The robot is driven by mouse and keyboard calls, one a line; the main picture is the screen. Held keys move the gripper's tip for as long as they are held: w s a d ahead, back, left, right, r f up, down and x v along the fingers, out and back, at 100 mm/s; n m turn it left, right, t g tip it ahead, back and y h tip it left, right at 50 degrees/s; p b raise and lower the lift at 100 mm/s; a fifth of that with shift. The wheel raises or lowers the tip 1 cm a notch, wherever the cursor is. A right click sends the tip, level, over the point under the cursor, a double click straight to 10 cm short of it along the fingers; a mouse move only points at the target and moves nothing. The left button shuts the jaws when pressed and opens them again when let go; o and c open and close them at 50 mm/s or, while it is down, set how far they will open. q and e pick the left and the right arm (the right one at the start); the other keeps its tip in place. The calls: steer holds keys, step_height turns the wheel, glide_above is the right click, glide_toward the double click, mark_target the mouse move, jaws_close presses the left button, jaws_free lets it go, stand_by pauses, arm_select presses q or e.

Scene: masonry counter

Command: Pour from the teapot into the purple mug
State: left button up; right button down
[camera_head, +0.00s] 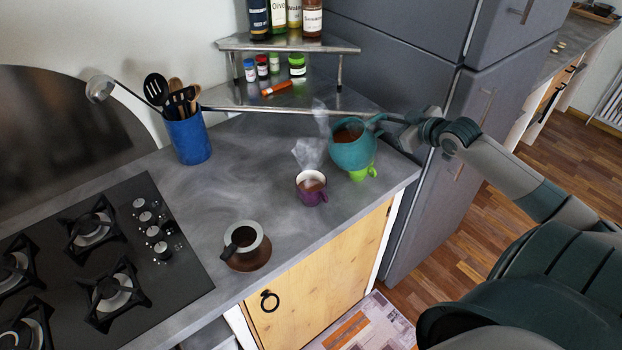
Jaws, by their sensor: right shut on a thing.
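The purple mug (311,190) stands upright on the grey counter, with brown contents and pale steam above it. The teal teapot (352,152) is just behind and to the right of it, with brown liquid showing in its open top. My right gripper (394,119) is shut on the teapot's handle at its upper right. I cannot make out the teapot's spout, or how far it is above the counter. My left gripper is out of view.
A brown pot with a grey rim (246,258) stands near the front edge. A blue utensil holder (189,140), black hob (100,262) and corner shelf (290,44) surround open counter.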

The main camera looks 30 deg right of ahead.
steer(key=shift+d+f, duration=0.15)
steer(key=shift+d, duration=0.15)
steer(key=shift+d+f+m+y+b, duration=0.4)
steer(key=shift+f+m+b, duration=0.2)
steer(key=shift+f, duration=0.15)
steer(key=shift+w+d+f+m+y+b, duration=0.15)
steer(key=shift+f+m+y+b, duration=0.15)
steer(key=shift+b, duration=0.45)
steer(key=shift+s+d+f+m+y+b, duration=0.1)
steer(key=shift+d+f+m+y+b, duration=0.15)
steer(key=shift+b, duration=0.45)
steer(key=shift+a, duration=0.1)
